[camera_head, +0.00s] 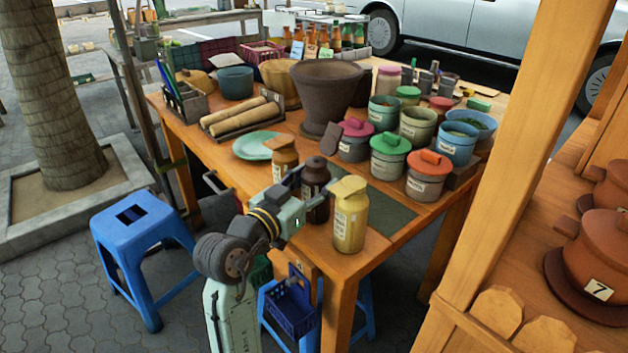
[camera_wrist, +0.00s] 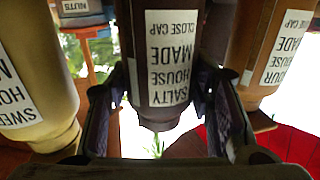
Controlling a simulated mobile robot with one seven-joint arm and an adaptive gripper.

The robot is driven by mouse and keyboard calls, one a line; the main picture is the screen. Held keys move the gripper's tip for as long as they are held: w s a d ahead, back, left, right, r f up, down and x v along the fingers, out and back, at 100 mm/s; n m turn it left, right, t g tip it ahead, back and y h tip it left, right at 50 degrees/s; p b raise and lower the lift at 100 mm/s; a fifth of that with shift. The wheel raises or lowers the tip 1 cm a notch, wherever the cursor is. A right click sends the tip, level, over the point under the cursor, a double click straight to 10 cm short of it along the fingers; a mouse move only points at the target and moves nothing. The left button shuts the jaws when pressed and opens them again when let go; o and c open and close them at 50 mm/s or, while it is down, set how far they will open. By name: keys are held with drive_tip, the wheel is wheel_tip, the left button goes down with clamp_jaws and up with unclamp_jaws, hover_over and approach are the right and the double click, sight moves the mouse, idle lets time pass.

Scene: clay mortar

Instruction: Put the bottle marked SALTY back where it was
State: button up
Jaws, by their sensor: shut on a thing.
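The dark brown bottle marked SALTY (camera_head: 316,176) is upright at the near edge of the wooden table. Its label shows upside down in the wrist view (camera_wrist: 170,60). My gripper (camera_head: 303,204) is shut on this bottle from the near left side, with one finger on each side of it in the wrist view. I cannot tell whether its base touches the table. A yellow bottle (camera_head: 350,220), marked SWEET in the wrist view (camera_wrist: 35,90), stands to its right. An amber bottle (camera_head: 285,160), its label partly cut off in the wrist view (camera_wrist: 265,45), stands behind left.
Lidded jars (camera_head: 390,155) stand close behind the bottles. A big dark mortar (camera_head: 325,95) and a green plate (camera_head: 258,146) are further back. A dark mat (camera_head: 385,210) lies right of the yellow bottle. A blue stool (camera_head: 140,235) stands at left.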

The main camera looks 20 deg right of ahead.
drive_tip(key=shift+f+b, duration=0.2)
drive_tip(key=shift+b, duration=0.1)
drive_tip(key=o, duration=1.2)
drive_tip(key=shift+r+p, duration=0.3)
drive_tip(key=shift+p, duration=0.05)
drive_tip(key=shift+s+a+f, duration=0.15)
drive_tip(key=shift+a, duration=0.2)
drive_tip(key=b+v, duration=0.3)
drive_tip(key=v, duration=0.8)
drive_tip(key=shift+s+a, duration=0.1)
drive_tip(key=shift+s, duration=0.05)
